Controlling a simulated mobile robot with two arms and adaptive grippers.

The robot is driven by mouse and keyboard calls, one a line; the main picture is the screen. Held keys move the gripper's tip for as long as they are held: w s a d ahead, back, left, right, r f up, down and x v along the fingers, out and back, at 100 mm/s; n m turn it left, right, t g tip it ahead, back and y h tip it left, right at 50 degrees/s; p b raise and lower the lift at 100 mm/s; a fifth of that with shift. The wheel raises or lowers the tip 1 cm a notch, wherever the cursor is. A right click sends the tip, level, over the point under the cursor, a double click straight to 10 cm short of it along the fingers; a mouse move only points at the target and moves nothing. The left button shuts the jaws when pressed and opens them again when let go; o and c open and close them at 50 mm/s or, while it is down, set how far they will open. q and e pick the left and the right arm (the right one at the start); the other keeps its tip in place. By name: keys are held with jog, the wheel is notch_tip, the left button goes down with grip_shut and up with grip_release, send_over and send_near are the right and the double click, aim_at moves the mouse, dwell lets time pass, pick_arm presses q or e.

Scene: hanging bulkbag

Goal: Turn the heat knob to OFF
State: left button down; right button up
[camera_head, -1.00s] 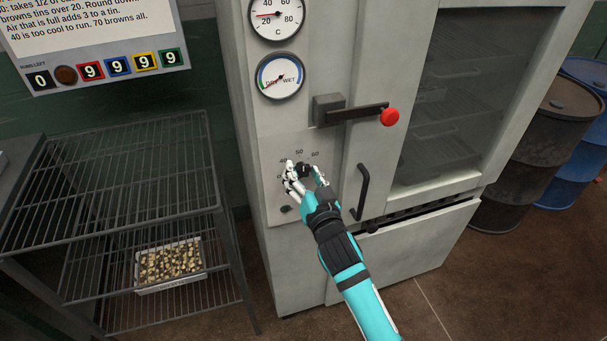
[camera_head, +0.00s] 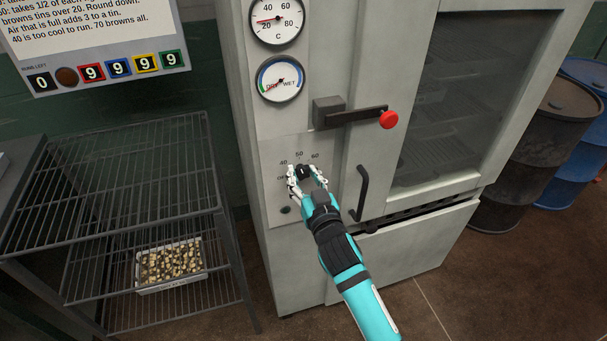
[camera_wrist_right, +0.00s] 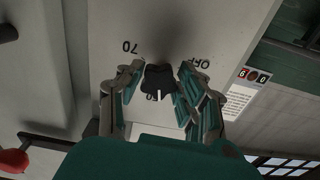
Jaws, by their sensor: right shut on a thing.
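The heat knob (camera_head: 304,171) is a small black knob on the oven's light grey control panel. Around it are the marks OFF, 40, 50 and 60. In the right wrist view the knob (camera_wrist_right: 160,78) has a white pointer line, which lies toward the partly hidden 50 mark; OFF and 70 show on either side. My right gripper (camera_head: 306,174) has its fingers on both sides of the knob, shut on it. The same fingers (camera_wrist_right: 160,85) flank the knob in the wrist view. My left gripper is not in view.
A black lever with a red ball (camera_head: 389,119) juts out above the knob, and a black door handle (camera_head: 362,192) stands to its right. A wire rack (camera_head: 120,165) with a tin of brown and pale pieces (camera_head: 170,266) is at left. Drums (camera_head: 530,150) stand at right.

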jog(key=n+p, duration=0.1)
jog(key=n, duration=0.3)
jog(key=shift+d+r+n, duration=0.1)
jog(key=shift+n, duration=0.2)
jog(key=n, duration=0.5)
jog(key=shift+p, duration=0.4)
jog(key=n, duration=0.6)
jog(key=shift+d+p, duration=0.1)
jog(key=shift+p, duration=0.3)
jog(key=n, duration=0.5)
jog(key=shift+r+p, duration=0.1)
jog(key=shift+p, duration=0.3)
